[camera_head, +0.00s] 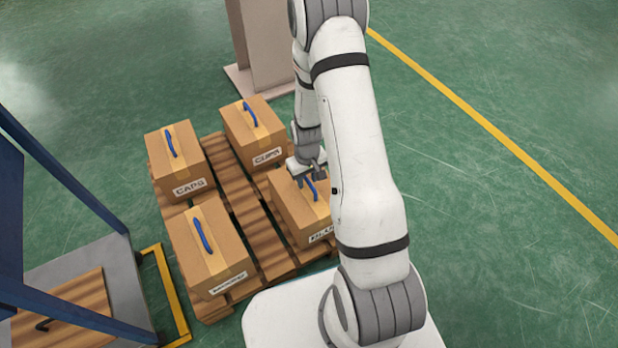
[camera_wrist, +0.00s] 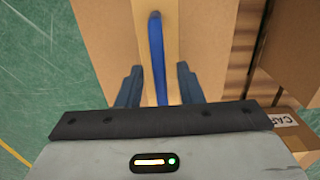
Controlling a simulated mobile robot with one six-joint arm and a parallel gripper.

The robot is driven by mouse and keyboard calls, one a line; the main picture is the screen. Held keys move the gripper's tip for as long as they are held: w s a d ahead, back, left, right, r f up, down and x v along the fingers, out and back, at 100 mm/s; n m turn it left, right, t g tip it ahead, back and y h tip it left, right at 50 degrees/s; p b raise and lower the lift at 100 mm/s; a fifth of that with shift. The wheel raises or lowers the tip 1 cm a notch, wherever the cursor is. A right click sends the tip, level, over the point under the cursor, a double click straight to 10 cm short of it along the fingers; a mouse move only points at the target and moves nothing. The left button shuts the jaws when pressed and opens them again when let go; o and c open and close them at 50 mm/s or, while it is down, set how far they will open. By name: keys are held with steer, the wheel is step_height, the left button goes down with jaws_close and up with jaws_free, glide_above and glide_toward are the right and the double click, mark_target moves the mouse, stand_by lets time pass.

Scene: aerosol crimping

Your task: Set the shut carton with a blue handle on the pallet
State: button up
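A shut carton (camera_head: 292,208) with a blue handle (camera_wrist: 156,50) stands upright on the wooden pallet (camera_head: 262,241), at its right front corner. Its label is partly hidden by my arm. My gripper (camera_head: 309,178) is directly over this carton's top. In the wrist view my gripper (camera_wrist: 160,70) is open, one finger on each side of the blue handle, with a gap showing on both sides. Three other shut cartons with blue handles stand on the pallet: one marked CAPS (camera_head: 172,178), one marked CUPS (camera_head: 245,150) and one at the left front (camera_head: 197,262).
A blue frame (camera_head: 75,190) stands at the left, over a grey base with a wooden slab (camera_head: 70,315) bearing a dark handle. A yellow rail (camera_head: 168,290) edges it. A beige column (camera_head: 262,50) stands behind the pallet. Green floor to the right is clear.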

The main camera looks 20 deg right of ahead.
steer(key=s+a+r+p, duration=0.1)
steer(key=s+r+p, duration=0.15)
steer(key=r, duration=1.05)
steer(key=s+a+r+p, duration=0.1)
steer(key=s+r, duration=0.2)
steer(key=r, duration=0.9)
steer(key=s+a+r+m+t, duration=0.1)
steer(key=s+r+m, duration=0.1)
steer(key=s+r, duration=0.8)
steer(key=s, duration=0.2)
steer(key=shift+s+a+r, duration=0.15)
steer(key=shift+s+r, duration=0.15)
steer(key=shift+r, duration=0.1)
